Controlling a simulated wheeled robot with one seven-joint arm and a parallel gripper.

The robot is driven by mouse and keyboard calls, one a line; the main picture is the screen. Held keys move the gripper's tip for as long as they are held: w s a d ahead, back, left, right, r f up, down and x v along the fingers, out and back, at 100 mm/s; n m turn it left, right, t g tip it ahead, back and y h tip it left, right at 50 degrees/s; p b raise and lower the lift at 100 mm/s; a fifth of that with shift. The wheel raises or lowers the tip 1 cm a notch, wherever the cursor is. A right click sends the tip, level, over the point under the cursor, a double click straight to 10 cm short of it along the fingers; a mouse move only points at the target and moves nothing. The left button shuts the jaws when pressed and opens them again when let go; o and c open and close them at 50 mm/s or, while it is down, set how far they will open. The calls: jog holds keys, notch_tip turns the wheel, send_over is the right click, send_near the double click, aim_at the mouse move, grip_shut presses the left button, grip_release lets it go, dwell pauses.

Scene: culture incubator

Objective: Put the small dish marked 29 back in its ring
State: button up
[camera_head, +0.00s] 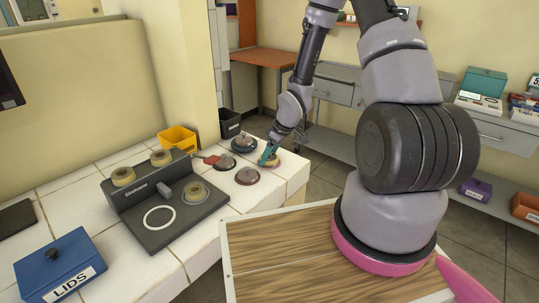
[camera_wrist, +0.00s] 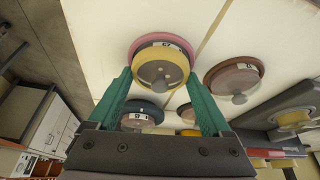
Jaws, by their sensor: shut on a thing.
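The rim's label looks upside down and is too small to read surely. In the head view, my gripper (camera_head: 268,157) is at this dish (camera_head: 275,161), near the right end of the white tiled counter. Whether the dish touches the counter is unclear. A white ring (camera_head: 160,217) lies empty on the dark grey device (camera_head: 150,240); a yellowish dish (camera_head: 196,191) sits in another place on it.
A blue LIDS box (camera_head: 60,265) is front left. The counter's edge is close on the right.

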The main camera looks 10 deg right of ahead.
jog(key=shift+f, duration=0.1)
jog(key=o, duration=1.3)
jog(key=shift+o, duration=0.2)
jog(key=s+d+r+m+t+h, duration=0.1)
jog(key=s+d+r+m+h, duration=0.2)
jog(key=r, duration=1.1)
jog(key=s+d+r+m+h, duration=0.1)
jog(key=s+d+r+m, duration=0.4)
jog(key=r, duration=0.9)
jog(key=s+a+r+m+t+y, duration=0.2)
jog(key=s+r+m, duration=0.3)
jog(key=s+r, duration=0.9)
notch_tip(320, 180, up, 2)
jog(key=shift+s+a+r+t+y, duration=0.15)
jog(key=shift+a+t+y, duration=0.1)
jog(key=shift+t+y, duration=0.15)
